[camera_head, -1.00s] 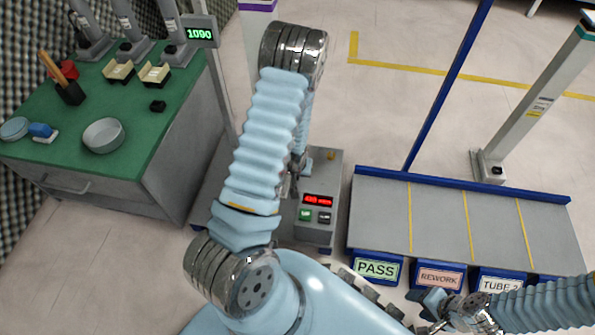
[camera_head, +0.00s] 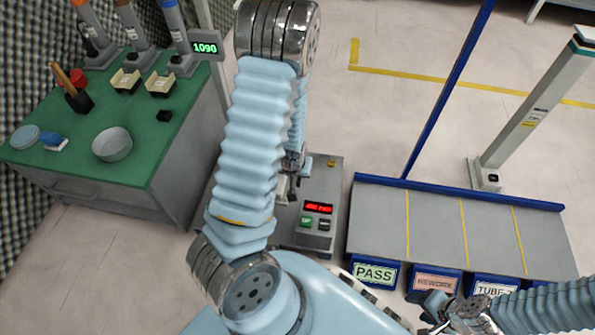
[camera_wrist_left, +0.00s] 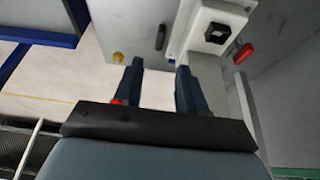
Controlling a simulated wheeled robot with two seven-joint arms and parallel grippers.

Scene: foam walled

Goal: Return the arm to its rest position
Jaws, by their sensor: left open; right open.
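My left arm (camera_head: 250,140) rises in the middle of the head view, pale blue with a metal elbow at the top. My left gripper (camera_head: 292,165) is mostly hidden behind it, close to the grey tester box (camera_head: 325,185). In the left wrist view my left gripper (camera_wrist_left: 156,78) has its two dark fingers apart with nothing between them. A grey machine with a black socket (camera_wrist_left: 217,33) and a red knob lies beyond the fingers. My right gripper (camera_head: 430,312) is open at the lower right of the head view, low beside the bins.
A green-topped bench (camera_head: 140,165) with a bowl (camera_head: 112,145), small trays and tools stands at the left. A grey sorting table (camera_head: 380,215) with PASS and REWORK bins (camera_head: 374,273) is at the right. A grey post (camera_head: 535,105) stands behind it.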

